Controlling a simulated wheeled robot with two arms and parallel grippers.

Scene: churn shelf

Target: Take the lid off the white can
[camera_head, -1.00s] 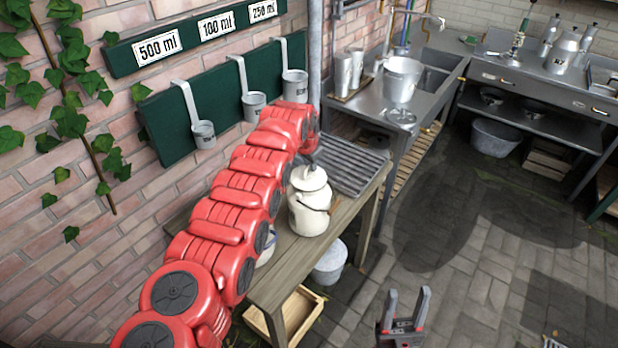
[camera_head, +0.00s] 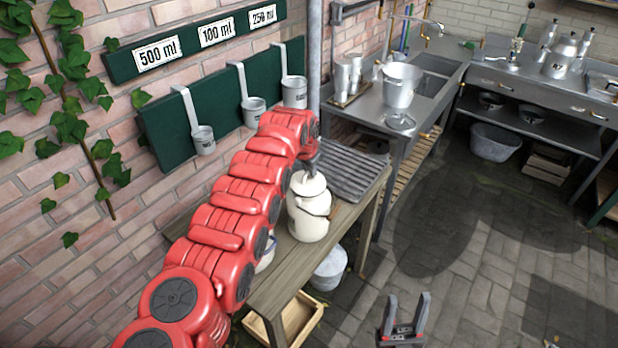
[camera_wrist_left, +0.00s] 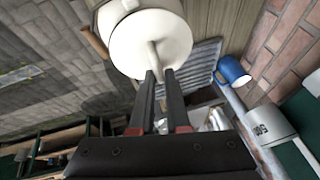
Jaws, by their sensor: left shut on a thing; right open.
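The white can (camera_head: 307,225) stands upright on the wooden bench, with a wire handle at its side. Its round white lid (camera_head: 306,186) is at the can's mouth; I cannot tell whether there is a gap beneath it. My left gripper (camera_head: 311,168) reaches over the bench from the left and is shut on the lid's knob. In the left wrist view the fingertips (camera_wrist_left: 158,76) pinch the knob, and the lid (camera_wrist_left: 140,42) covers much of the can behind it. My right gripper (camera_head: 405,318) is open and empty above the floor, at the bottom of the head view.
The bench (camera_head: 262,296) has a ribbed grey rack (camera_head: 352,172) behind the can. A blue mug (camera_wrist_left: 232,70) shows in the left wrist view. Measuring cups (camera_head: 204,140) hang on the green wall board. A bucket (camera_head: 400,85) stands on the sink counter. The floor at right is clear.

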